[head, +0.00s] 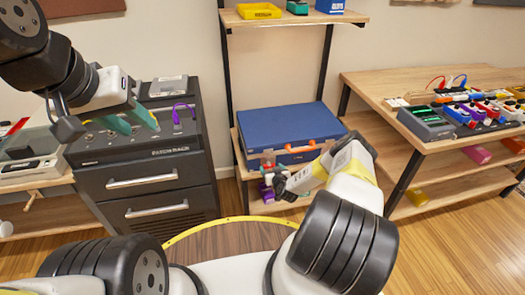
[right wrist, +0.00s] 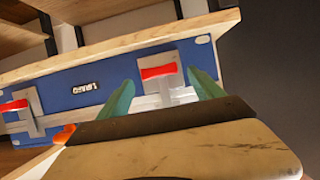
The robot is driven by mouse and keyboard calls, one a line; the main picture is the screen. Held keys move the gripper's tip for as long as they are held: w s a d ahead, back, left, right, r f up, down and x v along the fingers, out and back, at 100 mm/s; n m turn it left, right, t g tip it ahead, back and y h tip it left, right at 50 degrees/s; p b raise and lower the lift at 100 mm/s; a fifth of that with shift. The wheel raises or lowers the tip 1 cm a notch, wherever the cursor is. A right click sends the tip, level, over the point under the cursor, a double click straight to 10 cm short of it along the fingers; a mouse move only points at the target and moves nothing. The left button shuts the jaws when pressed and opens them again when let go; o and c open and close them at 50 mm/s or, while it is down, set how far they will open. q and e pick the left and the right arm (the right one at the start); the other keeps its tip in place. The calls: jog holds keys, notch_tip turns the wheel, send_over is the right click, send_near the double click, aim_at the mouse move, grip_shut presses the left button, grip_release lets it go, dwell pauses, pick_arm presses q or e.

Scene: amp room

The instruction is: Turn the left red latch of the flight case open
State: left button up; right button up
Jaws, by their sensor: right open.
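The blue flight case (head: 285,122) lies on a low shelf with an orange handle (head: 300,147) on its front. The left red latch (head: 268,158) is partly hidden by my right gripper (head: 271,172). In the right wrist view, which looks inverted, this red latch (right wrist: 157,72) on its metal plate shows between my open right fingers (right wrist: 161,80), one on each side. I cannot tell whether they touch it. The other red latch (right wrist: 14,106) shows at the far left there. My left gripper (head: 142,127) is open and empty above the dark rack.
The dark drawer rack (head: 145,185) stands left of the case. A workbench (head: 375,90) with colourful devices is at right. A round table (head: 215,245) is in front of me. The shelf edge (right wrist: 130,47) runs close to the latches.

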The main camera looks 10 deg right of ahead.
aim_at(269, 165)
jog(key=shift+x, duration=1.4)
jog(key=shift+c, duration=0.3)
jog(key=c, duration=1.3)
